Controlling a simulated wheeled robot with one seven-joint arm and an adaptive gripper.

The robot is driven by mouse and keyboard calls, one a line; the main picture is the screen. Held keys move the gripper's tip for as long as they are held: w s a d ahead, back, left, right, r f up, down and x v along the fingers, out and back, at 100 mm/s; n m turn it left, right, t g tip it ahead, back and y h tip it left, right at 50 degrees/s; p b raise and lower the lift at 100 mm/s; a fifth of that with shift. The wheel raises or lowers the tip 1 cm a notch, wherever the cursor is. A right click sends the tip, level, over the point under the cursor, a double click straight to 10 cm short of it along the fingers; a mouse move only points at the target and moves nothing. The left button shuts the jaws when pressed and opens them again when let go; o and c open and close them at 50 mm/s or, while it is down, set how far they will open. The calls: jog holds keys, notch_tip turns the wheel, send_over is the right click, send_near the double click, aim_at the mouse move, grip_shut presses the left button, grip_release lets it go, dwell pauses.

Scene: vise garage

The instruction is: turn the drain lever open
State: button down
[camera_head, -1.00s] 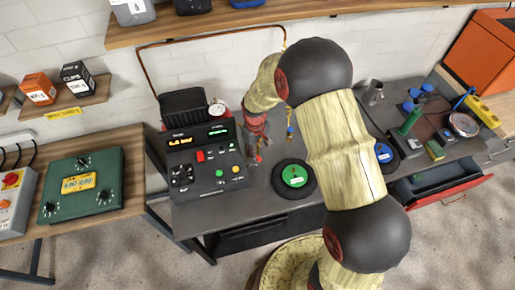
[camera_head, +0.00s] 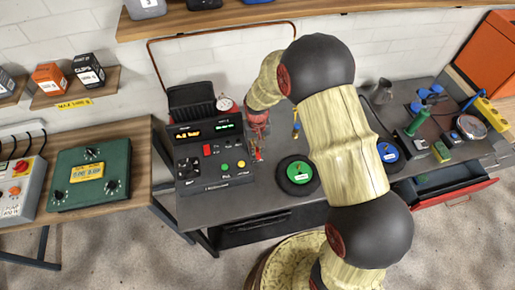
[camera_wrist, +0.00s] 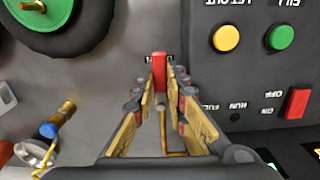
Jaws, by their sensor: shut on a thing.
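My gripper (camera_wrist: 159,78) points down at the grey bench beside the control console and is shut on a narrow red piece (camera_wrist: 159,66), which looks like the drain lever's grip. The red piece stands upright between the fingertips, in front of a small dark and white fitting. A thin brass rod (camera_wrist: 165,132) shows between the finger links. In the head view my gripper (camera_head: 258,153) is at the console's right edge, small and partly hidden by my wrist. The lever cannot be made out there, and its angle is unclear.
The console (camera_head: 214,157) with coloured buttons is close on the gripper's left in the head view. A round black-rimmed green disc (camera_head: 298,174) lies to the right. A brass valve with a blue part (camera_wrist: 56,128) is near the gripper. A gauge (camera_head: 224,103) stands behind.

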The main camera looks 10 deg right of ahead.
jog(key=shift+w, duration=0.1)
jog(key=c, duration=1.8)
grip_release()
jog(key=shift+o, duration=0.2)
